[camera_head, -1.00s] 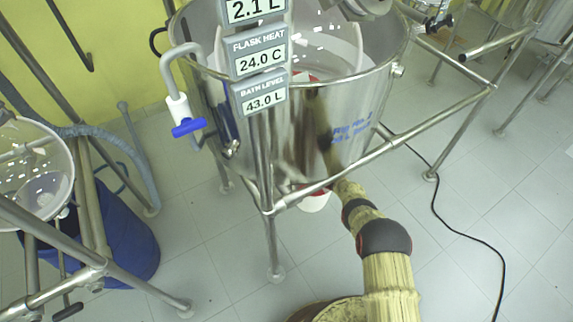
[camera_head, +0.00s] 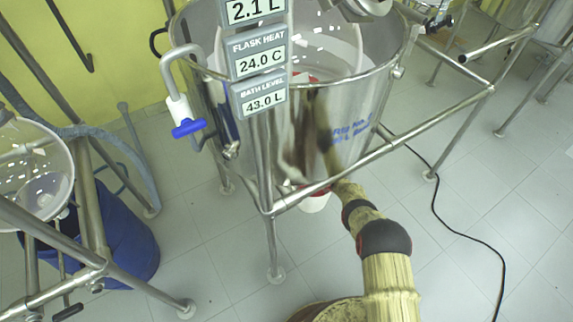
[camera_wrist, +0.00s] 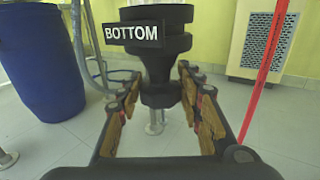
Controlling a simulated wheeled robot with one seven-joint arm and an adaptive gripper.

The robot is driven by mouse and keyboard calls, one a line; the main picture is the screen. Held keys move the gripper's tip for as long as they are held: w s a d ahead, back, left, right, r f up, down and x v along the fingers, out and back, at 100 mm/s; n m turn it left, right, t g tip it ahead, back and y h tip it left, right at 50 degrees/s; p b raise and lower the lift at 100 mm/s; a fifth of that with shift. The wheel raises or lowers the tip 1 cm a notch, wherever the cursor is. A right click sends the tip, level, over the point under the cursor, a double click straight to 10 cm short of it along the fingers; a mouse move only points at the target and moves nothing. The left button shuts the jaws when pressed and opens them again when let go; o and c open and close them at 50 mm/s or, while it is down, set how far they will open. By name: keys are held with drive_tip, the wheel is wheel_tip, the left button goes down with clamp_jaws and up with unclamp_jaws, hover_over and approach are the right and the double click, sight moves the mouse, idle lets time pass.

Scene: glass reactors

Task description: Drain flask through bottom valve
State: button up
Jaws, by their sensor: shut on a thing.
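The steel bath vessel (camera_head: 350,105) stands on a tube frame in the head view, with the glass flask (camera_head: 330,45) inside it. Displays on it read 2.1 L, flask heat 24.0 C and bath level 43.0 L. In the wrist view a black bottom valve (camera_wrist: 165,62) carries a label reading BOTTOM (camera_wrist: 132,33). My gripper (camera_wrist: 161,92) is shut on the lower part of this valve, one finger at each side. In the head view my arm reaches under the vessel, and the gripper and valve are hidden there.
A white container (camera_head: 315,202) shows under the vessel. A blue-handled tap (camera_head: 188,128) hangs at its left side. A blue barrel (camera_head: 130,240) stands at left. Frame legs flank my arm, and a black cable (camera_head: 470,232) lies on the floor.

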drive_tip(key=shift+s+r+m+t+p, duration=0.1)
drive_tip(key=shift+m+t+p, duration=0.25)
drive_tip(key=shift+p, duration=0.25)
drive_tip(key=m+t+h+p, duration=0.2)
drive_tip(key=shift+a+r+t+p, duration=0.1)
drive_tip(key=shift+t+p, duration=0.25)
drive_tip(key=m+t+h+p, duration=0.2)
drive_tip(key=t+h, duration=0.1)
drive_tip(key=shift+m, duration=0.35)
drive_tip(key=shift+f+m+t+h+p, duration=0.2)
drive_tip(key=shift+m+t+h+p, duration=0.7)
drive_tip(key=shift+h, duration=0.6)
drive_tip(key=shift+m+t+h, duration=0.3)
drive_tip(key=shift+m, duration=0.1)
drive_tip(key=o, duration=1.2)
drive_tip(key=shift+c, duration=0.2)
